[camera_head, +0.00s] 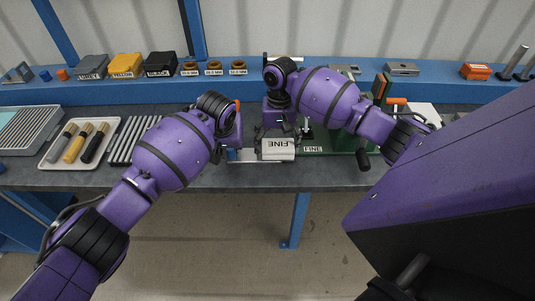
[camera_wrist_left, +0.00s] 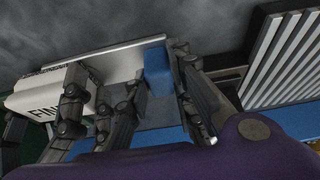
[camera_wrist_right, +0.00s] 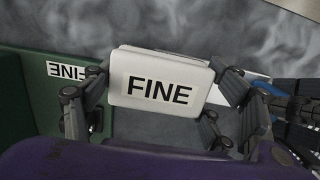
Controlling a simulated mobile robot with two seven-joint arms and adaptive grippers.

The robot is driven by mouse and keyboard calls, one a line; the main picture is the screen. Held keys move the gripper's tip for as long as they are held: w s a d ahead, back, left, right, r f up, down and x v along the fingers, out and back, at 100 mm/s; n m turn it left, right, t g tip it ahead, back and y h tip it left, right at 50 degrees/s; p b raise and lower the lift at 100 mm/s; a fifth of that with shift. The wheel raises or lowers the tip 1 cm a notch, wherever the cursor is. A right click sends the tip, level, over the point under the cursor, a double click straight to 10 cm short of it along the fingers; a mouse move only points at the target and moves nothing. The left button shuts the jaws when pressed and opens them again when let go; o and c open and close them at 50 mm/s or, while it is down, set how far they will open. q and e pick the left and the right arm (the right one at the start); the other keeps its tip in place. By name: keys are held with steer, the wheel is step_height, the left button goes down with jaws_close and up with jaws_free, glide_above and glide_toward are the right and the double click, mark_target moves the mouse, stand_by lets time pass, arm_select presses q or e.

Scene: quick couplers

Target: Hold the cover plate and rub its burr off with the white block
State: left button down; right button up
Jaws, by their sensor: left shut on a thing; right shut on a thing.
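The white block (camera_head: 278,149), lettered FINE, is between the fingers of my right gripper (camera_wrist_right: 155,95), which is shut on it. The block also shows in the left wrist view (camera_wrist_left: 30,101). The thin pale cover plate (camera_wrist_left: 100,62) has a blue part (camera_wrist_left: 157,72) at one end, and my left gripper (camera_wrist_left: 160,85) is shut on that end. The plate's edge shows in the head view (camera_head: 252,156). The block is over or against the other end of the plate; I cannot tell whether they touch. The burr cannot be made out.
A green-edged station (camera_wrist_right: 27,110) with a second FINE label lies beside the block. A ribbed rack (camera_head: 130,140) and a tray (camera_head: 65,163) with several handled tools are at left. A blue shelf (camera_head: 215,75) with bins and rings runs along the back.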

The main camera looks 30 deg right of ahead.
mark_target(267, 144)
steer(key=shift+r, duration=0.2)
steer(key=shift+f, duration=0.25)
stand_by(0.3)
steer(key=shift+w+a+r, duration=0.1)
steer(key=shift+w+a, duration=0.4)
steer(key=shift+a, duration=0.35)
steer(key=shift+w+a+r, duration=0.1)
steer(key=shift+w+a, duration=0.4)
steer(key=shift+a, duration=0.3)
steer(key=shift+s+d+r, duration=0.1)
steer(key=shift+d+r, duration=0.05)
steer(key=shift+d, duration=0.1)
steer(key=shift+r, duration=1.55)
steer(key=shift+f, duration=0.15)
